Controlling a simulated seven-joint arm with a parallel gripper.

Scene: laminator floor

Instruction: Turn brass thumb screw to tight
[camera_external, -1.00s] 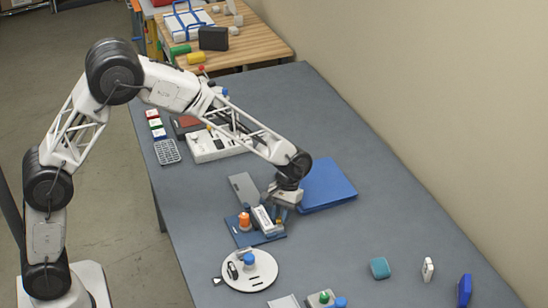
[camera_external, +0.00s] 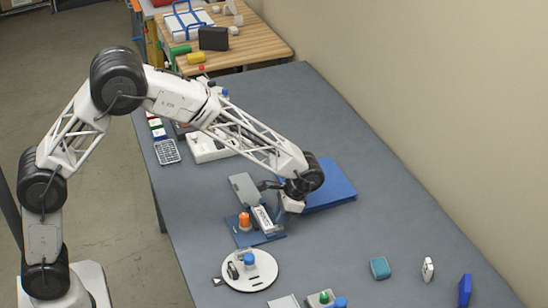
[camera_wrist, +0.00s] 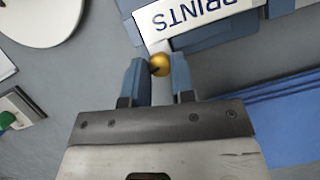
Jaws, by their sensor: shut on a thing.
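The brass thumb screw (camera_wrist: 160,65) shows in the wrist view as a small round golden knob at the edge of a white block lettered "PRINTS" (camera_wrist: 195,18). My gripper (camera_wrist: 160,78) is shut on the screw, with a blue finger on each side of it. In the external view my gripper (camera_external: 279,213) is low beside the white block (camera_external: 262,218), which stands on a blue base plate (camera_external: 270,240). The screw is too small and hidden to make out in that view. The screw's tightness cannot be read from the pictures.
An orange knob (camera_external: 244,220) stands on the left of the blue plate. A white round plate with a blue knob (camera_external: 249,259) is in front. A blue folder (camera_external: 335,187) lies to the right, close to my wrist. The table between it and the teal block (camera_external: 380,268) is clear.

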